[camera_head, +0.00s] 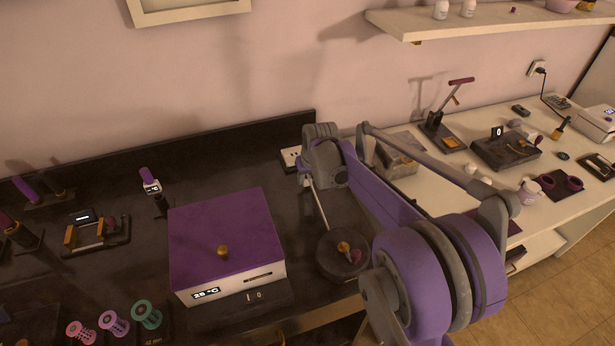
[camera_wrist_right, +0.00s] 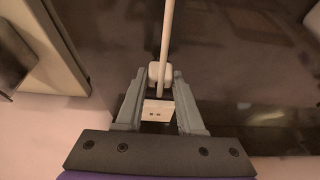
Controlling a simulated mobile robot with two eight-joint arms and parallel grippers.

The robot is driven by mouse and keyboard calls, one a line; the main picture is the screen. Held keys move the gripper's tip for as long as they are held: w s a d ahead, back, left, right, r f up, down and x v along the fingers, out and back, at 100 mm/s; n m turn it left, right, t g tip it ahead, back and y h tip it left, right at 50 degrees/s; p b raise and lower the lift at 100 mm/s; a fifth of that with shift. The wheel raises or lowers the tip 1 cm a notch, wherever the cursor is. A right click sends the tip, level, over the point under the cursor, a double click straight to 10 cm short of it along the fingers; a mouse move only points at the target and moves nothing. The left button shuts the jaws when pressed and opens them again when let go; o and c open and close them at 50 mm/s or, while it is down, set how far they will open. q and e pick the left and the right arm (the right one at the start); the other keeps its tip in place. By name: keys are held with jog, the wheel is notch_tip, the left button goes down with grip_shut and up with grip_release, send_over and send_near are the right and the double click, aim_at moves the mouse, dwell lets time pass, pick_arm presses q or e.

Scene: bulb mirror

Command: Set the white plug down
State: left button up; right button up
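The white plug (camera_wrist_right: 160,70) sits between the fingertips of my right gripper (camera_wrist_right: 159,78) in the right wrist view, and the fingers close on its sides. Its pale cord (camera_wrist_right: 166,30) runs away from the plug. In the head view my right gripper (camera_head: 306,181) hangs over the dark bench near the wall, with the cord (camera_head: 319,206) slanting down to the right; the plug itself is hard to make out there. A white socket (camera_head: 291,157) is at the bench's back edge, just beside the gripper. It also shows in the wrist view (camera_wrist_right: 157,113). My left gripper is not in view.
A purple-topped box (camera_head: 225,235) with a gold knob stands left of the gripper. A round dark stand (camera_head: 340,262) with small coloured pieces is below it. Several spools line the bench's front left. A pale table (camera_head: 415,190) with tools is at right.

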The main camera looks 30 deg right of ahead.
jog(key=o, duration=0.4)
jog(key=shift+r, duration=0.3)
jog(key=p+v, duration=0.1)
jog(key=v, duration=1)
jog(key=shift+s+a+r, duration=0.1)
jog(key=shift+s+r, duration=0.2)
jog(key=shift+r, duration=0.05)
